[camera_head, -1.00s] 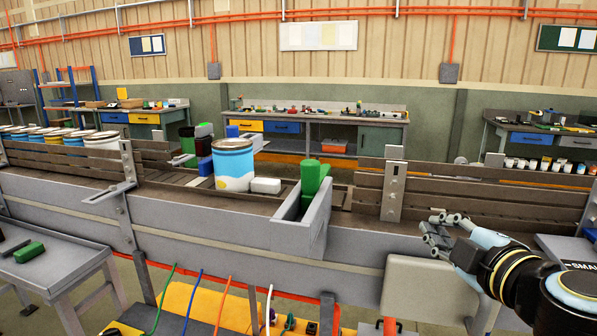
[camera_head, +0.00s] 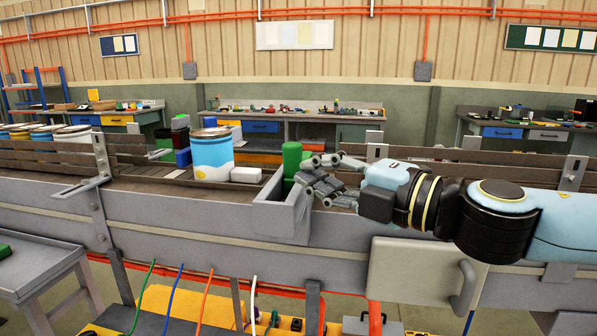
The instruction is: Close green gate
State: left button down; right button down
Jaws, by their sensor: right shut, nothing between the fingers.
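The green gate piece (camera_head: 291,163) stands upright at the far end of a grey metal bracket (camera_head: 279,212) on the conveyor. My right gripper (camera_head: 306,171) is shut and empty, right beside the green piece on its right side. Whether the fingertips touch it, I cannot tell. The gripper hides part of the green piece's lower right side. A blue and white can (camera_head: 211,157) stands on the belt left of the bracket, with a white block (camera_head: 246,175) between them. My left gripper is not in view.
The conveyor's grey side rail (camera_head: 180,220) runs across the front. Several cans (camera_head: 70,140) stand on the belt at the far left. A grey side table (camera_head: 40,262) is at the lower left. A light panel with a handle (camera_head: 415,275) hangs below my right arm.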

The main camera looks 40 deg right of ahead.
aim_at(296, 153)
jog(key=w, duration=0.1)
jog(key=w+b, duration=0.1)
jog(key=w, duration=0.1)
jog(key=w+b, duration=0.1)
jog(key=w, duration=0.1)
jog(key=shift+d+r, duration=0.1)
jog(key=shift+d, duration=0.3)
jog(key=shift+w+d+b, duration=0.3)
jog(key=shift+w+d, duration=0.05)
jog(key=shift+w, duration=0.2)
jog(key=shift+w+d+r+p, duration=0.1)
jog(key=shift+w+d+p, duration=0.35)
jog(key=shift+w+d, duration=0.6)
jog(key=shift+s, duration=0.25)
